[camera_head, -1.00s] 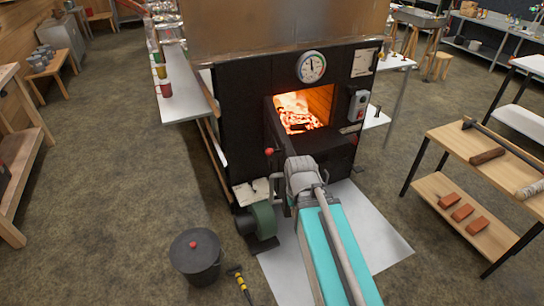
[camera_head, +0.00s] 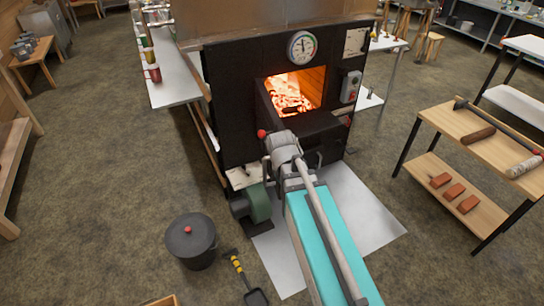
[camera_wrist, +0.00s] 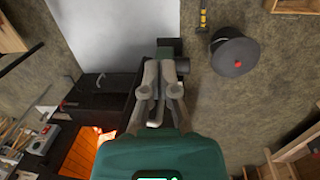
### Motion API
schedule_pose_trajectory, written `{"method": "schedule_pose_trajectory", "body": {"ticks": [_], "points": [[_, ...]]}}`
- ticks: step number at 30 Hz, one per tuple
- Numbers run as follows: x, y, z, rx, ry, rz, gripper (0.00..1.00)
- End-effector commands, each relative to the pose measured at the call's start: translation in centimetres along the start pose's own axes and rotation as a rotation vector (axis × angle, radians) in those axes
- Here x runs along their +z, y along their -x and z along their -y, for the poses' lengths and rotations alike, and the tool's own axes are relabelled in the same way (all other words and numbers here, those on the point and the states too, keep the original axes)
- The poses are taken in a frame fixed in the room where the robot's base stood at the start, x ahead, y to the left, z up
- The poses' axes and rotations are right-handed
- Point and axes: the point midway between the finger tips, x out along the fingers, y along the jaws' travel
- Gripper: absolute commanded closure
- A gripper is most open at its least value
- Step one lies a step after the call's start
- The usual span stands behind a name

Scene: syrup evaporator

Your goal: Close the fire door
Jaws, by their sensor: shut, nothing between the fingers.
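The firebox opening (camera_head: 296,92) glows orange in the dark evaporator front. The fire door (camera_head: 264,104) stands open, swung outward from the left side of the opening and seen nearly edge-on. A red knob (camera_head: 261,133) shows at its outer end. My gripper (camera_wrist: 160,72) is shut and empty. In the wrist view its fingers lie close beside the dark door edge (camera_wrist: 128,92); I cannot tell if they touch. In the head view my wrist hides the fingers and part of the door.
A green blower (camera_head: 256,203) stands low at the front left, on a pale floor sheet (camera_head: 375,222). A lidded dark bucket (camera_head: 191,242) and a shovel (camera_head: 243,275) are on the floor at left. A wooden shelf table (camera_head: 480,135) stands at right. A gauge (camera_head: 301,47) sits above the opening.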

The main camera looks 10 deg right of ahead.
Motion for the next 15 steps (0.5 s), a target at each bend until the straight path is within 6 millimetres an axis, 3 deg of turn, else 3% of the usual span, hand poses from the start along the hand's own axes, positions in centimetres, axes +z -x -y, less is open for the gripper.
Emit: {"method": "schedule_pose_trajectory", "body": {"ticks": [1, 8, 15], "points": [[-1.8, -0.4, 0.0, 0.031, 0.069, 0.014, 1.0], [-8.0, -0.8, 0.5, 0.199, 0.452, 0.117, 1.0], [-14.6, -0.3, 2.3, 0.356, 0.846, 0.278, 1.0]]}}
